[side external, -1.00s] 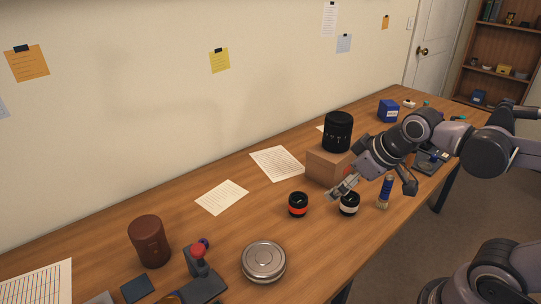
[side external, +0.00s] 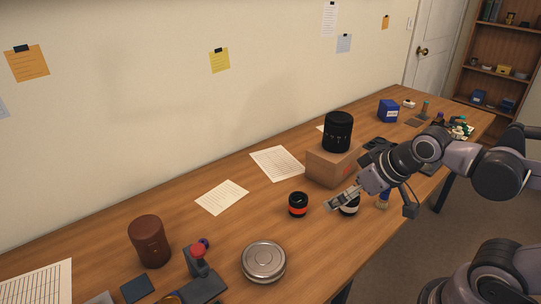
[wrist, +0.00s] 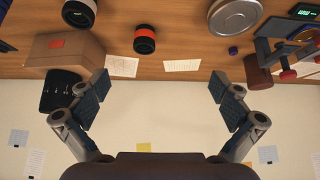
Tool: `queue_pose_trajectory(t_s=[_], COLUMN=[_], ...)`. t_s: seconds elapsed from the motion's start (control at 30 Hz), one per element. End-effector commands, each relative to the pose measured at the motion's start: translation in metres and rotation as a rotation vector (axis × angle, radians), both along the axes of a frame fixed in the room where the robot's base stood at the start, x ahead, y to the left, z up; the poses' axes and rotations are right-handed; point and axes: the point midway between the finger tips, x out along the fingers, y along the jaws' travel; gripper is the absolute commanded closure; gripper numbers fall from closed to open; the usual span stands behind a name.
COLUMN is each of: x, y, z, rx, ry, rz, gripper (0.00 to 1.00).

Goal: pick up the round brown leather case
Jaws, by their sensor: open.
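The round brown leather case (side external: 150,241) stands upright at the left part of the table in the side external view. My gripper (side external: 341,198) is open and empty, well to the right of the case, above the table near the white-banded lens part. In the wrist view my two fingers (wrist: 158,88) are spread wide with nothing between them.
A red-handled tool (side external: 199,262) and a round silver tin (side external: 264,261) stand close to the case. An orange-banded lens part (side external: 298,204) and a cardboard box (side external: 328,166) with a black cylinder (side external: 338,131) are near my gripper. Paper sheets (side external: 222,197) lie flat, leaving that stretch low.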

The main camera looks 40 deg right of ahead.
Motion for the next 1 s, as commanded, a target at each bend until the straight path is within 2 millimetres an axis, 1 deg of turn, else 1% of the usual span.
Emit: queue_pose_trajectory(t_s=[0.47, 0.57, 0.67, 0.77, 0.9, 1.0], x=[0.000, 0.004, 0.016, 0.036, 0.072, 0.097], y=[0.000, 0.002, 0.010, 0.024, 0.050, 0.070], z=[0.000, 0.003, 0.014, 0.028, 0.048, 0.058], rx=[-0.001, -0.001, -0.003, -0.005, -0.013, -0.018], ry=[0.000, 0.003, 0.011, 0.027, 0.052, 0.072], rz=[0.001, 0.009, 0.038, 0.085, 0.166, 0.222], gripper=[0.00, 0.00, 0.00, 0.00, 0.00, 0.00])
